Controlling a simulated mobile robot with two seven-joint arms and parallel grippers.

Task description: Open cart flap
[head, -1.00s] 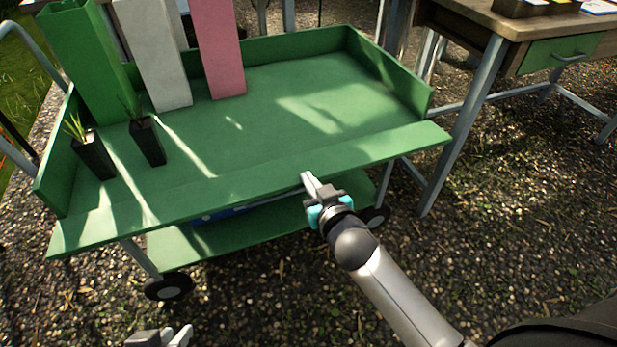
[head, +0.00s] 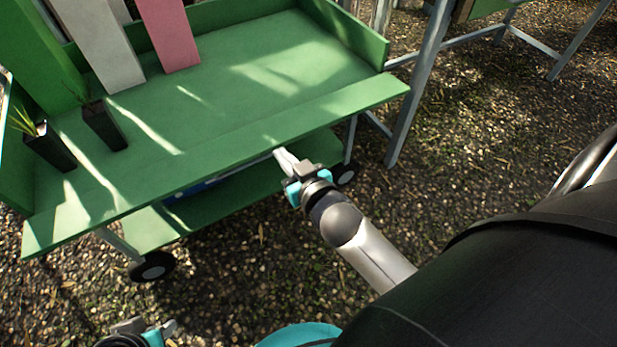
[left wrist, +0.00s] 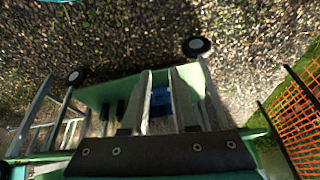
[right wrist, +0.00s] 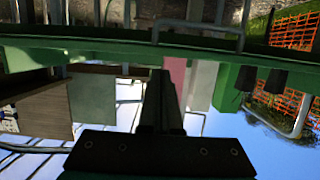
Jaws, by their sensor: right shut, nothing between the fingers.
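The green cart (head: 240,95) stands in front of me. Its front flap (head: 225,160) is folded outward and lies about level with the cart's top; it also shows as a green band in the right wrist view (right wrist: 100,52). My right gripper (head: 284,158) is shut and empty, with its fingertips at the flap's outer edge toward the right end. I cannot tell whether they touch it. The right fingers also show close together in the right wrist view (right wrist: 160,90). My left gripper (head: 150,332) is low in front of the cart, apart from it; its fingers (left wrist: 162,95) are open and empty.
Green, white and pink tall boxes (head: 165,35) and two dark potted plants (head: 103,125) stand on the cart's top. A blue thing (head: 195,186) lies on the lower shelf. A table leg (head: 415,90) stands at right. Gravel ground (head: 450,130) is open at right.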

